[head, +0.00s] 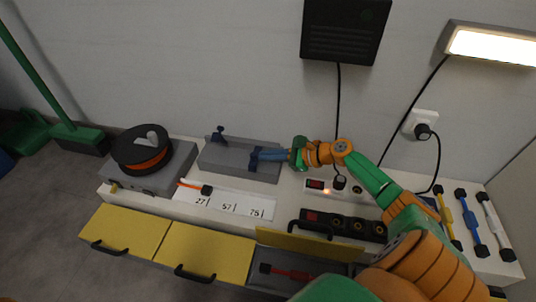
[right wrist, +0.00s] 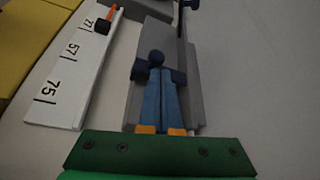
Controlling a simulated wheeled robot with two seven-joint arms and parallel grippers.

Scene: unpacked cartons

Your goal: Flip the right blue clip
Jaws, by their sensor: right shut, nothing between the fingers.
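The grey tray-like fixture (head: 222,160) lies on the white counter with two dark blue clips. The left clip (head: 218,134) stands up at its back left edge. The right clip (head: 254,158) is at its right part, partly hidden by my fingers. In the right wrist view, this clip (right wrist: 175,76) shows a round knob and a crossbar just at my fingertips. My right gripper (head: 263,155) has its blue fingers shut together, empty, and reaches in from the right. Its tips (right wrist: 158,72) are at the knob; contact cannot be told. My left gripper is not in view.
A black and orange spool (head: 142,150) sits on a grey box at left. A white numbered strip (head: 238,204) lies in front of the fixture. A power strip (head: 318,185) is to the right. An open drawer (head: 300,240) with a red tool is at front.

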